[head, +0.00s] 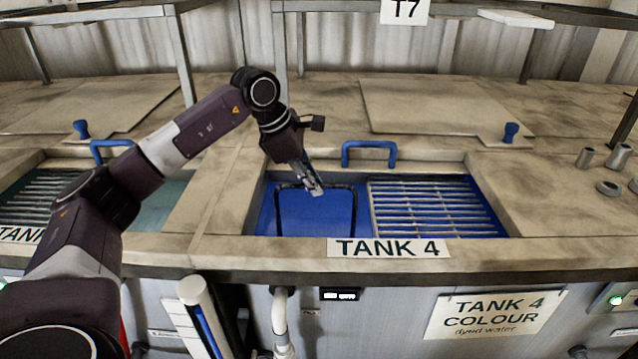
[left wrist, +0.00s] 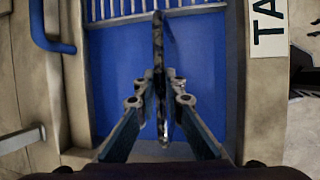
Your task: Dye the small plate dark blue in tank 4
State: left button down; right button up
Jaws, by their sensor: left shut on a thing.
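Tank 4 is open, with blue dye (head: 262,205) in its left part and a slatted rack (head: 430,205) in its right part. My left gripper (head: 315,191) reaches down over the dye and is shut on the top bar of a dark hoop-shaped frame (head: 354,212). The frame stands upright over the blue, and its lower part is hard to make out. In the left wrist view the dark bar (left wrist: 158,40) runs between the two fingers (left wrist: 160,100), above the blue dye. I cannot make out the small plate. My right gripper is not in view.
A blue handle (head: 368,146) stands at the tank's back edge. A flat lid (head: 440,105) with a blue knob (head: 510,132) lies behind. Another tank (head: 165,205) is at left, under my arm. Small metal pieces (head: 607,188) sit at far right. The front carries a TANK 4 label (head: 388,249).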

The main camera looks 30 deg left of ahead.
aim_at(300, 184)
pick_arm(q)
jog(key=shift+s+a+r+b, duration=0.15)
jog(key=shift+s+a, duration=0.3)
jog(key=shift+a, duration=0.25)
jog(key=shift+s+a+b, duration=0.15)
jog(key=shift+s+a, duration=0.25)
jog(key=shift+a, duration=0.25)
jog(key=shift+w+d+r+p, duration=0.1)
jog(key=shift+w+d+p, duration=0.2)
jog(key=shift+d, duration=0.15)
jog(key=shift+w+d, duration=0.4)
jog(key=shift+d, duration=0.25)
